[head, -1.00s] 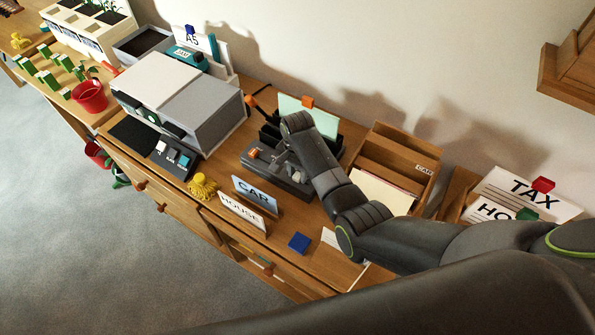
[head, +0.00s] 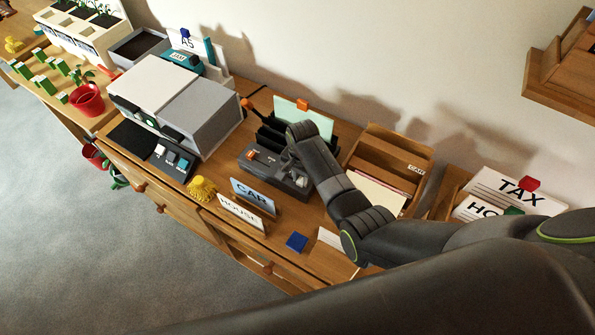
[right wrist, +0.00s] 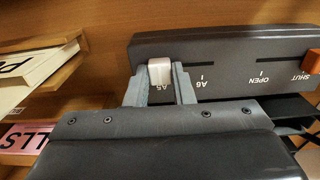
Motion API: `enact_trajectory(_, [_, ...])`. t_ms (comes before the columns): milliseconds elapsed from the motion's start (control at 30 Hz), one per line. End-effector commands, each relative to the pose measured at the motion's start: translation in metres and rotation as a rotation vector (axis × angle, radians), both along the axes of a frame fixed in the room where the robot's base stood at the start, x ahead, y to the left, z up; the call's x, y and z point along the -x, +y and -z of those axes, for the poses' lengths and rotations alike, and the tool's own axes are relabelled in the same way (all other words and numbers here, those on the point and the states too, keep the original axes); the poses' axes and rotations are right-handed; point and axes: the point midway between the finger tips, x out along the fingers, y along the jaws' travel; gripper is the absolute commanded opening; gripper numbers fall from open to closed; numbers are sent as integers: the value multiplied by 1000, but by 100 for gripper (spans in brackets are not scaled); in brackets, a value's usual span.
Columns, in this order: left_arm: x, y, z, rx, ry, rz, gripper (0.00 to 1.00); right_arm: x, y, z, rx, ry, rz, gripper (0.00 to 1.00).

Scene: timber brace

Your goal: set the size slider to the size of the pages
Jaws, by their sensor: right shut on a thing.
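The size slider is a white knob (right wrist: 160,72) on a dark grey box (right wrist: 235,55). My right gripper (right wrist: 160,85) is shut on the knob, with one finger on each side. The knob stands at the slot's left end in the right wrist view, by the upside-down A5 mark; the A6 mark (right wrist: 203,80) is to its right. An orange knob (right wrist: 312,62) stands at SHUT. In the head view the box (head: 262,175) is on the desk, partly hidden by my right gripper (head: 294,168). A card reading A5 (head: 187,42) stands at the back left. My left gripper is out of view.
A black rack (head: 268,137) with a pale green sheet (head: 290,107) stands behind the box. CAR (head: 255,193) and HOUSE (head: 240,212) signs stand in front. A wooden tray (head: 392,150) is to the right, a grey-white machine (head: 200,115) to the left.

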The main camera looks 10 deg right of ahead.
Motion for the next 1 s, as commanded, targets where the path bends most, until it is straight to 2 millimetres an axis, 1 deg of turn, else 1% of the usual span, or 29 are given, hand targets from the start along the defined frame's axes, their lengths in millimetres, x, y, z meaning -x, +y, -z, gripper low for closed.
enact_trajectory(33, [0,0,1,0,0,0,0,1,-3,2,6,6,1,0])
enact_trajectory(167, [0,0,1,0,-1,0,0,2,-3,2,7,7,1,0])
enact_trajectory(200, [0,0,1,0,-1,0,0,2,-3,2,8,6,1,23])
enact_trajectory(367, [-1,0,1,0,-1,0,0,1,-3,2,7,6,1,44])
enact_trajectory(633, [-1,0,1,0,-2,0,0,1,-2,1,5,4,1,44])
enact_trajectory(767, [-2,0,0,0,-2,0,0,0,-2,-5,4,3,1,44])
enact_trajectory(867, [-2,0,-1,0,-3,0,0,0,-1,-16,4,1,1,44])
enact_trajectory(1000, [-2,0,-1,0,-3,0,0,-1,-1,-41,3,-3,1,44])
